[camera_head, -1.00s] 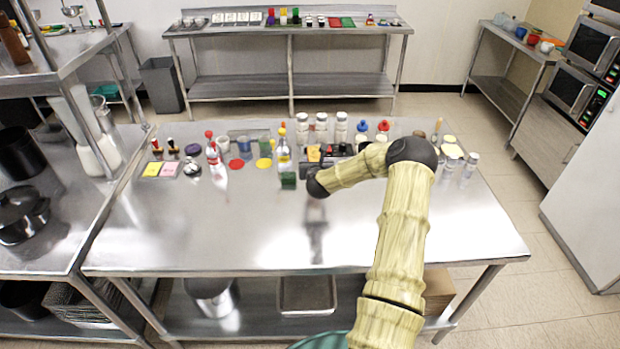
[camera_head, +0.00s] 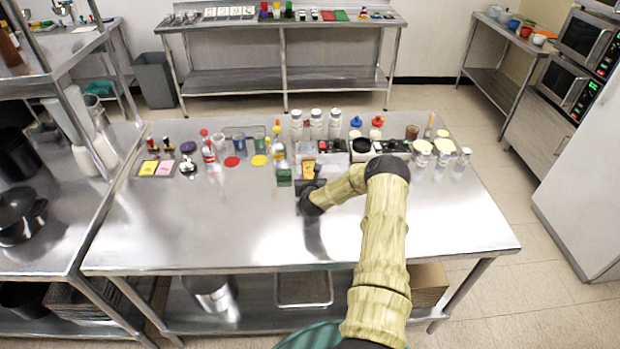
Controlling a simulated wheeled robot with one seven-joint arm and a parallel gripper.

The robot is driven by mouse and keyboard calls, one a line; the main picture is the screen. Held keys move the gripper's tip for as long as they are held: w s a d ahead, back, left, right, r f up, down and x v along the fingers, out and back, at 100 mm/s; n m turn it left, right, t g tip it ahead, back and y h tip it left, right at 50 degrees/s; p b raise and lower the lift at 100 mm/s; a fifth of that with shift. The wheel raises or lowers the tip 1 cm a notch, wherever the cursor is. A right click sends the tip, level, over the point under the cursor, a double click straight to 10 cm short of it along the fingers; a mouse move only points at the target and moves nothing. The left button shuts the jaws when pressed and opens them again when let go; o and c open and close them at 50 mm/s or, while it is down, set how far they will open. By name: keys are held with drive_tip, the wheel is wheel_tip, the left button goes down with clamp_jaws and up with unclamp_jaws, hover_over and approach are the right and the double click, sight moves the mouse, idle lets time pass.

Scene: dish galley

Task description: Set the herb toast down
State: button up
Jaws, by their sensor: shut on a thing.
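My gripper (camera_head: 309,186) is a small dark shape above the steel table (camera_head: 220,225), just behind the black wrist joint. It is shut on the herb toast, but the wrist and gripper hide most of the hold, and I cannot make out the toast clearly. A small orange-brown piece (camera_head: 307,168) shows just beyond the gripper. I cannot tell whether it is part of the toast or a separate thing on the table. A dark shadow or reflection lies on the steel in front of the gripper.
A green block (camera_head: 284,177) stands close left of the gripper. White-lidded jars (camera_head: 442,152) stand at the right. The front half of the table is clear.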

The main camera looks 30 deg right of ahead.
drive_tip(key=shift+f, duration=0.15)
drive_tip(key=o, duration=1)
drive_tip(key=shift+o, duration=0.2)
drive_tip(key=shift+r, duration=0.25)
drive_tip(key=b+v, duration=0.2)
drive_tip(key=v, duration=1)
drive_tip(key=shift+b, duration=0.3)
